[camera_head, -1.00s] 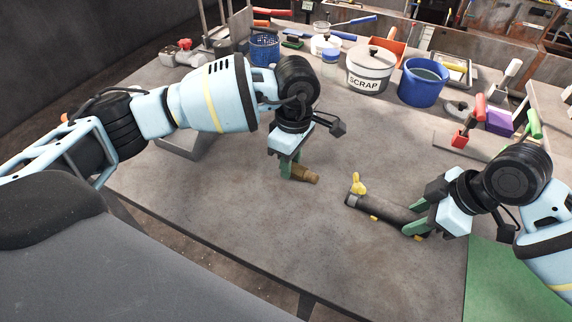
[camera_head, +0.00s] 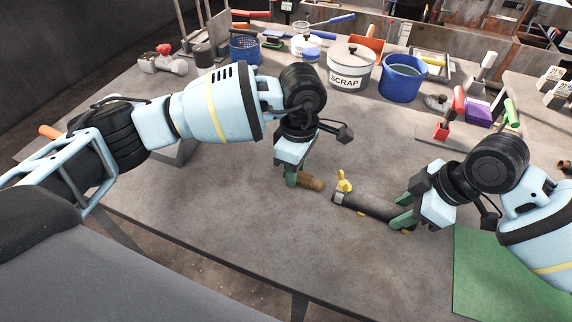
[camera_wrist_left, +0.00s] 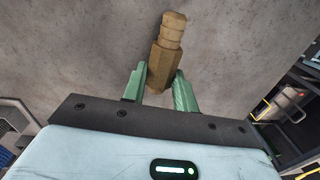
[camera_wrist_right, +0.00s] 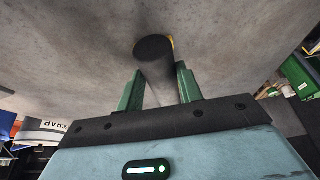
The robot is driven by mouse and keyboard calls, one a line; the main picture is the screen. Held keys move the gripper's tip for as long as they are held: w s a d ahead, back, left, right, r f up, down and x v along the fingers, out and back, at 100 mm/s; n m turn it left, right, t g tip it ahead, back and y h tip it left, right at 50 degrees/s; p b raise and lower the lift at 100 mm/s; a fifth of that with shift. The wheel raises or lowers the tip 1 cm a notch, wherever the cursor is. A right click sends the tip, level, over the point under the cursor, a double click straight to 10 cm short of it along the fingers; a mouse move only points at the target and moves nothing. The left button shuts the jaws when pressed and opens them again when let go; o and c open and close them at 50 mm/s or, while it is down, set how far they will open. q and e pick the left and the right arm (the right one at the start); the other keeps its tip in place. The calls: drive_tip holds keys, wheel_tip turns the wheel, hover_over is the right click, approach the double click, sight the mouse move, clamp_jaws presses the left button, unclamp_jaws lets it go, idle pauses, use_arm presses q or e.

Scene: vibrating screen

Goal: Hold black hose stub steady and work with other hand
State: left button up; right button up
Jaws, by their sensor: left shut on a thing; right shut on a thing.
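The black hose stub (camera_head: 368,207) lies level over the grey table, with a yellow wing clamp (camera_head: 343,183) at its left end. My right gripper (camera_head: 404,214) is shut on the stub near its right end. In the right wrist view the stub's round dark end (camera_wrist_right: 153,50) stands between the fingers. My left gripper (camera_head: 291,177) is shut on a brass barbed fitting (camera_head: 312,183), whose barbed tip points right toward the clamp end. The fitting also shows between the fingers in the left wrist view (camera_wrist_left: 167,55). A small gap separates fitting and hose.
A pot marked SCRAP (camera_head: 350,68), a blue bucket (camera_head: 402,78) and a blue basket (camera_head: 244,48) stand along the back. A red-handled tool (camera_head: 443,130) lies at the right. A green mat (camera_head: 495,275) covers the front right. The table's middle is clear.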

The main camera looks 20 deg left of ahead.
sight(319, 182)
use_arm(q)
drive_tip(key=shift+d, duration=0.55)
drive_tip(key=shift+s+d, duration=0.15)
drive_tip(key=shift+d, duration=0.95)
drive_tip(key=shift+s+d, duration=0.1)
drive_tip(key=shift+d, duration=1)
idle(3.5)
drive_tip(key=o, duration=1.1)
wheel_tip(319, 182, up, 12)
drive_tip(key=shift+w, duration=0.45)
